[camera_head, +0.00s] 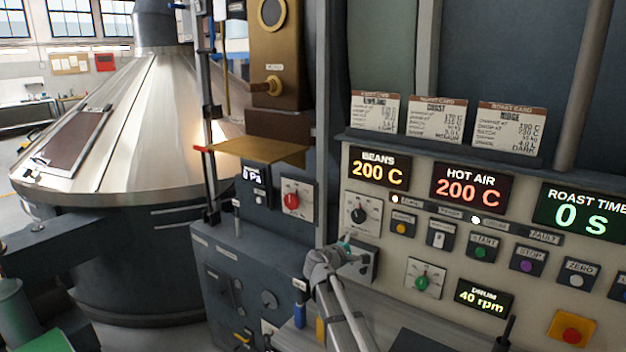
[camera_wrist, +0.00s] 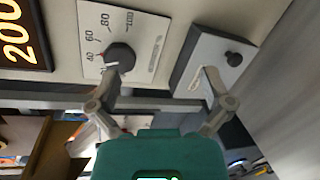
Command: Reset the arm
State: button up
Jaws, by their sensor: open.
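My gripper (camera_wrist: 162,68) is open and empty in the wrist view, with its two grey fingers spread in front of the control panel. The left fingertip overlaps the black knob (camera_wrist: 121,56) of a dial plate marked 40 to 100; I cannot tell whether they touch. The right fingertip lies over the edge of a grey box (camera_wrist: 212,58) with a small black knob. In the head view my grey arm reaches up from the bottom middle to the panel, below the dial's black knob (camera_head: 360,214). The fingers are not clear there.
The panel holds a BEANS display (camera_head: 378,169) and a HOT AIR display (camera_head: 468,189), both at 200 C, a green knob (camera_head: 422,283) and several buttons. Roast cards (camera_head: 436,119) stand above. A brass-coloured tray (camera_head: 255,150) juts out at left, near a large metal cone (camera_head: 130,105).

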jog(key=s+d+f+m+g+y, duration=0.3)
jog(key=s+f+m+g, duration=0.3)
jog(key=s, duration=0.6)
jog(key=s+d+f+m+g+y, duration=0.3)
jog(key=s+f+m, duration=0.2)
jog(key=s+f, duration=0.45)
jog(key=s+a+m+g+y, duration=0.2)
jog(key=s+a+y, duration=0.1)
jog(key=s, duration=0.7)
jog(key=shift+s+a+g+y, duration=0.3)
jog(key=shift+g+y, duration=0.1)
jog(key=shift+y, duration=0.5)
jog(key=shift+w, duration=0.1)
